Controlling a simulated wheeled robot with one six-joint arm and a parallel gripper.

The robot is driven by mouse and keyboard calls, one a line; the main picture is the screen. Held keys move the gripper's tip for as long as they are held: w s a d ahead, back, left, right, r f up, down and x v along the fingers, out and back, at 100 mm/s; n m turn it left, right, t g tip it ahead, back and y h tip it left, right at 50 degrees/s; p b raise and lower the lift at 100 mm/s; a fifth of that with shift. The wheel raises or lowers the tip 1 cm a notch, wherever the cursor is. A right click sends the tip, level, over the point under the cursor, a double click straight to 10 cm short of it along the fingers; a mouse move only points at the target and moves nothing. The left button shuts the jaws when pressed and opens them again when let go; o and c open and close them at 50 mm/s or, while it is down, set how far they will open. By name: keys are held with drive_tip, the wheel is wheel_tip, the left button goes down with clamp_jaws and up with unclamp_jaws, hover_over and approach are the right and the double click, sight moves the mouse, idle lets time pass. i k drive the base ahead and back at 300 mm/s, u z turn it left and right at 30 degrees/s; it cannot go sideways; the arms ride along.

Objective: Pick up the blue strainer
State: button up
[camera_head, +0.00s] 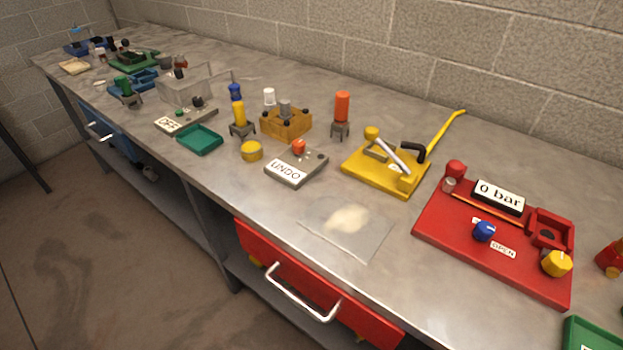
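No thing in view is clearly recognisable as a strainer. A small dark blue piece (236,91) sits on top of a yellow cylinder (239,113) in a grey stand, near the middle of the bench. A blue knob (484,231) is on the red board (440,226) at the right. Blue trays or parts (145,77) lie farther left, too small to make out well. My gripper is not in view.
The long grey bench (330,190) runs along a block wall. A yellow lever device (385,172), an UNDO box (296,167), an orange cylinder (342,106) and a clear box (190,85) crowd it. A red drawer (300,285) with a metal handle is below the front edge.

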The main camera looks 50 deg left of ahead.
sight(235, 88)
drive_tip(key=u, duration=1.55)
